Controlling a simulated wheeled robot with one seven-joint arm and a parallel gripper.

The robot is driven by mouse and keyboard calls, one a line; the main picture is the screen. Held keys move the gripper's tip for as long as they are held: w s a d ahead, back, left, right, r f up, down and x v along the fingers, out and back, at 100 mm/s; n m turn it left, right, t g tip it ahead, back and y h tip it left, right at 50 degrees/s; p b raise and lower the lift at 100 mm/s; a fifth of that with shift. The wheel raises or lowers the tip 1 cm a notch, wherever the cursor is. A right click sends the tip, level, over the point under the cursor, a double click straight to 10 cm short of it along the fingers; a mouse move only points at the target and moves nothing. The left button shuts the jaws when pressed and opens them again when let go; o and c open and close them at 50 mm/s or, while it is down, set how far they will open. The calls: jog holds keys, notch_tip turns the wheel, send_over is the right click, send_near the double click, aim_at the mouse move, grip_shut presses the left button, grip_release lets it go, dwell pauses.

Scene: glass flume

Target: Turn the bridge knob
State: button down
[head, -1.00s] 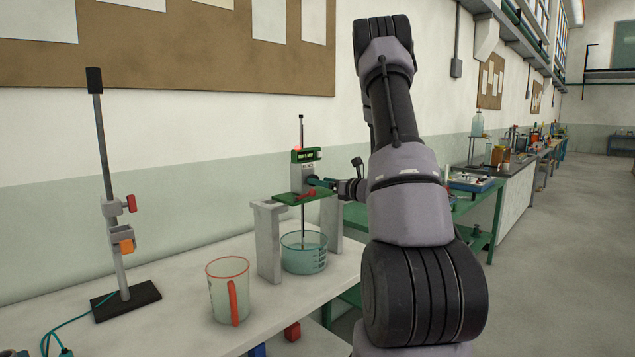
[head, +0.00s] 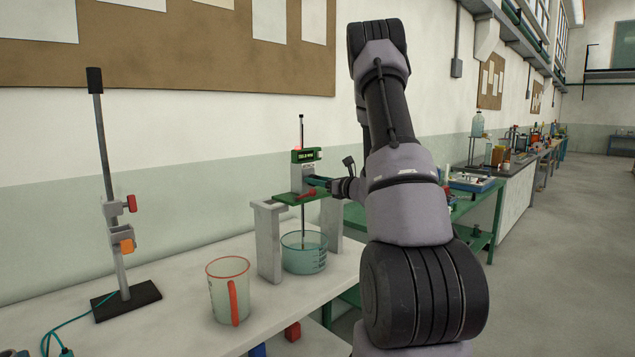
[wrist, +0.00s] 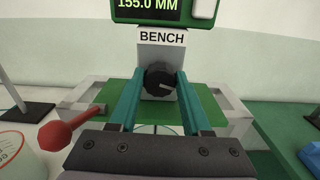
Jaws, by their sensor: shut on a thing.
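The bridge knob (wrist: 160,81) is black and ridged with a pale mark on its face, which points to the right. It sits on the front of a grey block labelled BENCH (wrist: 162,39). My gripper (wrist: 154,82) is shut on the knob, one teal finger on each side, in the wrist view. In the head view my gripper (head: 318,182) reaches the block from the right. A green display (wrist: 155,8) above the block reads 155.0 MM. A red ball-ended lever (wrist: 55,136) shows at the left of the wrist view.
The block stands on a green plate (wrist: 213,112) across grey supports (head: 268,242), over a clear water bowl (head: 304,262). A red-rimmed jug (head: 222,292) and a stand with clamps (head: 117,220) are left of it on the white bench.

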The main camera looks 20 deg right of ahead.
jog(key=shift+n, duration=0.5)
jog(key=shift+c, duration=1.8)
grip_release()
jog(key=shift+s, duration=0.15)
jog(key=v, duration=1)
jog(key=shift+s, duration=0.25)
jog(key=shift+d, duration=0.15)
